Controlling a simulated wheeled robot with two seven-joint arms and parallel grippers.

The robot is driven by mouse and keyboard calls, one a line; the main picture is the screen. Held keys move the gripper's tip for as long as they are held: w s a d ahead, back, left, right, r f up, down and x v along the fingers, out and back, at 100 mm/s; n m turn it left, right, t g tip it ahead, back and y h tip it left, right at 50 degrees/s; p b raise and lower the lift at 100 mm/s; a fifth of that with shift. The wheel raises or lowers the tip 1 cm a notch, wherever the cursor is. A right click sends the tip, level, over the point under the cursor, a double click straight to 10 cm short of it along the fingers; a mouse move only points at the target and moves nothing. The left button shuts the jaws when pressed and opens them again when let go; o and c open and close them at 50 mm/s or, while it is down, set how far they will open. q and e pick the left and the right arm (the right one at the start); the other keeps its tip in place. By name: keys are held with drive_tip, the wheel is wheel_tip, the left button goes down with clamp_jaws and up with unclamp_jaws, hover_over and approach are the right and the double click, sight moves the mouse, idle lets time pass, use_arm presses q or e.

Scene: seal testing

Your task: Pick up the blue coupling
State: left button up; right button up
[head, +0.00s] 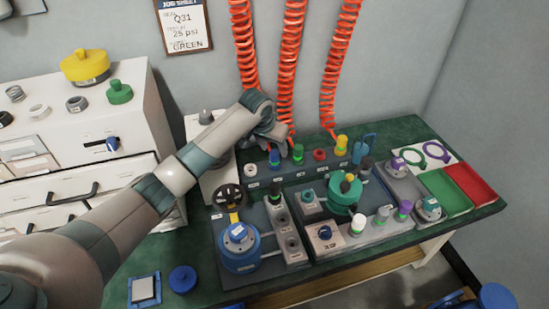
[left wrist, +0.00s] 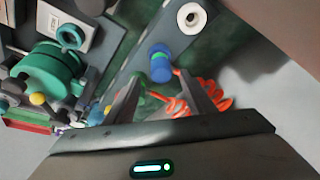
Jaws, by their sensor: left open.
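The blue coupling (head: 274,158) stands upright in the row of coloured couplings at the back of the bench. It also shows in the left wrist view (left wrist: 160,66), as a blue cylinder with a green band, just beyond the fingertips. My left gripper (head: 277,136) is above and behind the row, close to the blue and green couplings. In the left wrist view its two fingers (left wrist: 163,88) are spread apart, with no coupling held between them. My right gripper is in neither view.
White (head: 250,169), green (head: 298,154), red (head: 320,154) and yellow (head: 341,145) couplings share the row. Orange coiled hoses (head: 287,65) hang right behind it, one near my fingers. A green-topped device (head: 345,188) stands in front. A white drawer cabinet (head: 120,125) is at left.

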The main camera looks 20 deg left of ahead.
sight(274, 152)
use_arm(q)
drive_tip(key=x, duration=0.3)
drive_tip(key=shift+a+f, duration=0.1)
drive_tip(key=shift+f, duration=0.05)
drive_tip(key=shift+w+f, duration=0.15)
drive_tip(key=shift+f, duration=0.2)
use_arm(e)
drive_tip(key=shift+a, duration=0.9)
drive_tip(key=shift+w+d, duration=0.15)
use_arm(q)
drive_tip(key=c, duration=1.2)
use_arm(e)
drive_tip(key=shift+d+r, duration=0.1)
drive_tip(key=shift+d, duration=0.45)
